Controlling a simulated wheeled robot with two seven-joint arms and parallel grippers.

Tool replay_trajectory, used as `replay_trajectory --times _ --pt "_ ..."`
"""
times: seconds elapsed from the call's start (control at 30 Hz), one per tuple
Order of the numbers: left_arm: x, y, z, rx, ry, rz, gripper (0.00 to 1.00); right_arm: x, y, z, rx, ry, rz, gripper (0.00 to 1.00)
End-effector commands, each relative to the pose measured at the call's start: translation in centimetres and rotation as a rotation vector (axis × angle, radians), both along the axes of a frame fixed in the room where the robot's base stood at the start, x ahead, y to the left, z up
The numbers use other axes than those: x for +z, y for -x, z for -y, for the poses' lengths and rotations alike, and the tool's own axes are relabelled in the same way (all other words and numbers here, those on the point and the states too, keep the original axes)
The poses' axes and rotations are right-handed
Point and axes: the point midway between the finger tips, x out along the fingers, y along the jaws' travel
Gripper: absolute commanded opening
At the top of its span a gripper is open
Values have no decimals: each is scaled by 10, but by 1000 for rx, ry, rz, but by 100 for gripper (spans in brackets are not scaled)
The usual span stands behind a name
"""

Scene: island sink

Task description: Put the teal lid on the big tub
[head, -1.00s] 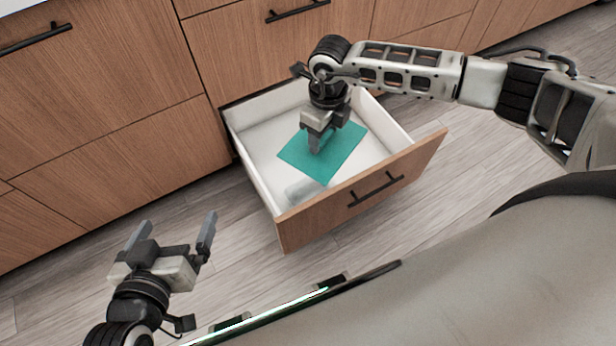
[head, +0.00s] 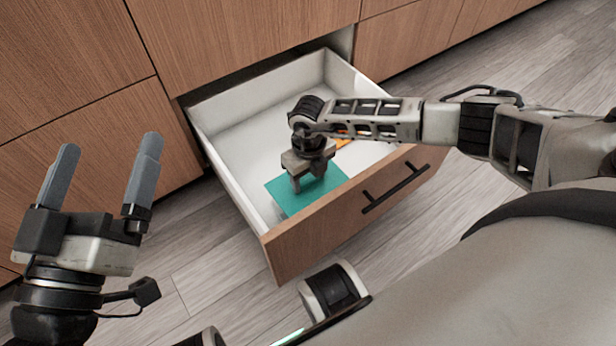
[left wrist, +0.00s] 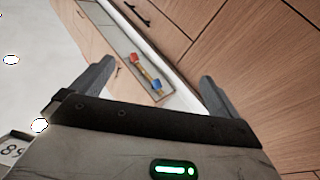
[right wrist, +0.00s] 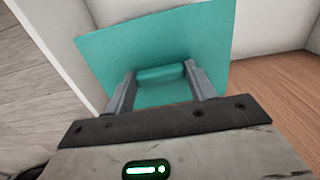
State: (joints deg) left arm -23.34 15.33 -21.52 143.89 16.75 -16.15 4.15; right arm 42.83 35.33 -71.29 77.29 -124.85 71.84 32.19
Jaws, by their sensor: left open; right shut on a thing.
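The teal lid (head: 283,191) is a flat square sheet with a raised bar handle. It is at the front of the open drawer, inside its walls. My right gripper (head: 304,184) is shut on the lid's handle (right wrist: 160,75), as the right wrist view shows. I cannot tell whether the lid touches the drawer floor. My left gripper (head: 109,148) is open and empty, to the left of the drawer; its fingers also show in the left wrist view (left wrist: 156,72). I cannot make out the big tub in any view.
The white-walled drawer (head: 232,120) with its wooden front (head: 335,222) stands out from the wooden cabinets. An orange thing (head: 343,139) shows partly behind my right arm. A red (left wrist: 134,57) and a blue thing (left wrist: 156,84) lie in a drawer in the left wrist view.

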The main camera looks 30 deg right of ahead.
Motion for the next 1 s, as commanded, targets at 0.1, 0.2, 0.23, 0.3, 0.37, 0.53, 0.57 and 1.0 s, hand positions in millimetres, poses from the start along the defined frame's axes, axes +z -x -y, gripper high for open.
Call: replay_trajectory --times 0.1,0.2,0.23,0.3,0.37,0.53,0.57,1.0 --pt "7 -2 -1 9 -22 84 100 -8 0 0 1 0 0 33" --pt "17 -3 -1 19 -43 171 100 -14 0 0 1 0 0 33" --pt "20 -3 -2 21 -50 197 100 -16 0 0 1 0 0 33" --pt "26 -2 -2 27 -64 259 100 -20 0 0 1 0 0 33" --pt "32 -2 -2 32 -75 311 100 -23 0 0 1 0 0 33" --pt "49 3 -1 45 -110 471 100 -34 0 0 1 0 0 33" --pt "51 5 -1 47 -115 499 100 -35 0 0 1 0 0 33" --pt "69 15 1 56 -147 663 100 -61 0 0 0 0 -1 33"
